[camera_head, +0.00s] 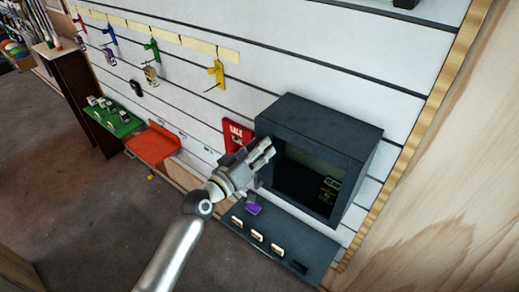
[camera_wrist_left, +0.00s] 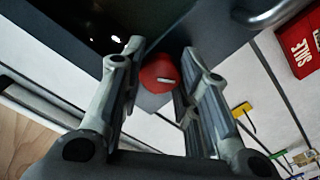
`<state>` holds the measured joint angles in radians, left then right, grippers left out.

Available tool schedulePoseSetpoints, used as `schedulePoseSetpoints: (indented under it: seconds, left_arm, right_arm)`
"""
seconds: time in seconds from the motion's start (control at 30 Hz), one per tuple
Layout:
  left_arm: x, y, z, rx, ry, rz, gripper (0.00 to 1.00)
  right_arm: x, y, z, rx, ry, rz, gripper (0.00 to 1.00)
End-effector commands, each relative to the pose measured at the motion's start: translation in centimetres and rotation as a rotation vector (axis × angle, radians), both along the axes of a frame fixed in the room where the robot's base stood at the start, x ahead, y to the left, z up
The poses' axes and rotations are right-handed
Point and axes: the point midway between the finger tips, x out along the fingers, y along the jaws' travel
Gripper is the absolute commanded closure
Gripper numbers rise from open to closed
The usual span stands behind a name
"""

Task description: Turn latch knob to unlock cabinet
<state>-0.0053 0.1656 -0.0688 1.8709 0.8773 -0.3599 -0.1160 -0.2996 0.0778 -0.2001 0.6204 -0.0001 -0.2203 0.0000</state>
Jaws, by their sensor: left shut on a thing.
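A dark grey cabinet (camera_head: 332,120) is mounted on the slatted wall in the head view, with a dark front through which some small items show faintly. In the left wrist view the red round latch knob (camera_wrist_left: 156,76) with a white bar mark sits between my fingers. My left gripper (camera_head: 268,147) is at the left edge of the cabinet front and is shut on the knob; its fingertips also show in the left wrist view (camera_wrist_left: 162,52). In the head view the gripper hides the knob. My right gripper is not in view.
A red sale sign (camera_head: 236,136) is on the wall left of the cabinet. A dark shelf (camera_head: 290,254) with several tags juts out below it. An orange shelf (camera_head: 152,146), a green shelf (camera_head: 119,124) and hanging gear are further left. A wooden panel (camera_head: 445,200) stands at the right.

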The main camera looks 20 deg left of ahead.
Motion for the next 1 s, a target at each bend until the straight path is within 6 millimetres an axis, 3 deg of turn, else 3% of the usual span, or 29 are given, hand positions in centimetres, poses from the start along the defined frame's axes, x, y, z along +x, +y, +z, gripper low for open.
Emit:
schedulePoseSetpoints:
  seconds: [1.0]
  left_arm:
    - [0.00,0.02,-0.03,-0.841,0.306,0.001,0.94]
  right_arm:
    - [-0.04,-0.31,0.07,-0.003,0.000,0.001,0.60]
